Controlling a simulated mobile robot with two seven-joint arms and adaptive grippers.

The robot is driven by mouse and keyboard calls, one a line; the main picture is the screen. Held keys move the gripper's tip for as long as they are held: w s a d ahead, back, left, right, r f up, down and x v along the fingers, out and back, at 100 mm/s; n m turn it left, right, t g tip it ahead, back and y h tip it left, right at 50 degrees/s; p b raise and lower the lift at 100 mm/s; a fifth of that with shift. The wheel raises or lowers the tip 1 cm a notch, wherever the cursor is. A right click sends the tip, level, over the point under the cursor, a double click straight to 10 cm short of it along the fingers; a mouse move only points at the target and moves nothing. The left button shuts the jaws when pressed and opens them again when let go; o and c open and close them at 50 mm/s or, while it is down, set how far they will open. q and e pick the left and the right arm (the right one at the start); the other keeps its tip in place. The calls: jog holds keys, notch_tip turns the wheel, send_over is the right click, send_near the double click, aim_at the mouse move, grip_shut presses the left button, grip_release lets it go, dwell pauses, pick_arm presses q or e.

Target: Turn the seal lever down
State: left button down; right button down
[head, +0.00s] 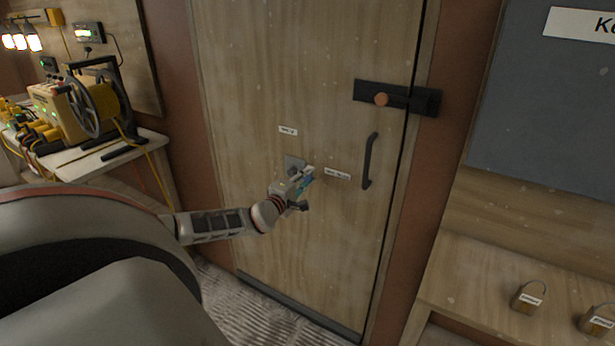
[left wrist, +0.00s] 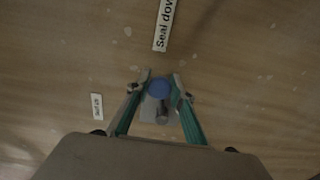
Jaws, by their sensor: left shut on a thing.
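The seal lever shows in the left wrist view as a blue round knob (left wrist: 159,88) beside a grey metal plate (left wrist: 152,112) with a short metal stub. The plate (head: 294,163) is fixed to a wooden door in the head view. My left gripper (head: 307,183) is at the lever, and in the left wrist view its fingertips (left wrist: 161,83) are closed on the blue knob from both sides. A label reading "Seal dow…" (left wrist: 162,25), cut off by the frame, lies beyond the knob. My right gripper is not in view.
The wooden door (head: 290,60) has a dark pull handle (head: 369,160) and a black bolt (head: 425,101) with a copper-coloured knob. Two small labels flank the plate. A table with a cable reel (head: 97,105) stands left. Padlocks (head: 528,295) sit on the shelf at right.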

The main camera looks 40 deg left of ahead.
pick_arm(q)
jog(key=shift+d+f, duration=0.1)
jog(key=c, duration=1.7)
grip_release()
jog(key=v, duration=1.2)
